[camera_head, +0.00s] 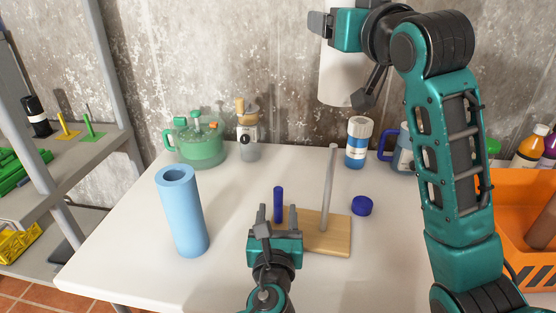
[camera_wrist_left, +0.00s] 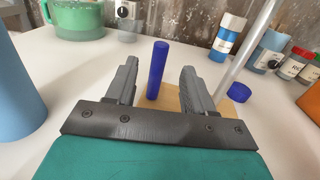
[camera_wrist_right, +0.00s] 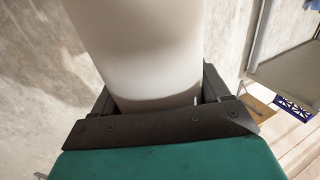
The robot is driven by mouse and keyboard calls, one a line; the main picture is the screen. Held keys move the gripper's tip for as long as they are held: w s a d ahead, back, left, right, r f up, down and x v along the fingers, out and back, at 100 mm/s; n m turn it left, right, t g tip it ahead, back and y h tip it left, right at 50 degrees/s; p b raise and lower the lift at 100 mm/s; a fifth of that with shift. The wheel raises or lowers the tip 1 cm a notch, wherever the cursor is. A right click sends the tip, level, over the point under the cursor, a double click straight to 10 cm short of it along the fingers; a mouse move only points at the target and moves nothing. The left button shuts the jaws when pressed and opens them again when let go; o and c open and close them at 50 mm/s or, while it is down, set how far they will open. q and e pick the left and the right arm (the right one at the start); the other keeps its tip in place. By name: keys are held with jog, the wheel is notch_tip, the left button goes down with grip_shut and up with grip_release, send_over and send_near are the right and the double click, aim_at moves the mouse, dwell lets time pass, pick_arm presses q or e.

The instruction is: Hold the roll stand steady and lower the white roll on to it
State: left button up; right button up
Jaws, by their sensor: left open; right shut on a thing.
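The roll stand is a wooden base (camera_head: 334,236) with a tall grey rod (camera_head: 329,185) that leans slightly, standing on the white table. Its rod also shows in the left wrist view (camera_wrist_left: 245,50). My left gripper (camera_head: 278,220) is open, at the near left edge of the base. A short blue cylinder (camera_head: 278,204) stands upright beyond its fingers and shows between them in the left wrist view (camera_wrist_left: 157,70). My right gripper (camera_head: 345,55) is shut on the white roll (camera_head: 340,85), held up high near the wall, above and behind the rod.
A light blue tube (camera_head: 183,215) stands left of my left gripper. A dark blue cap (camera_head: 362,206) lies right of the base. A green pot (camera_head: 199,145), a grinder (camera_head: 247,135) and a blue-labelled jar (camera_head: 358,142) stand behind. An orange crate (camera_head: 520,190) is at right.

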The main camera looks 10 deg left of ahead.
aim_at(278, 197)
pick_arm(q)
jog(key=w, duration=0.8)
jog(key=shift+w+a, duration=0.2)
jog(key=shift+a, duration=0.2)
jog(key=shift+c, duration=0.3)
grip_shut()
jog(key=shift+c, duration=2.3)
grip_release()
grip_shut()
pick_arm(e)
jog(key=shift+f, duration=2.9)
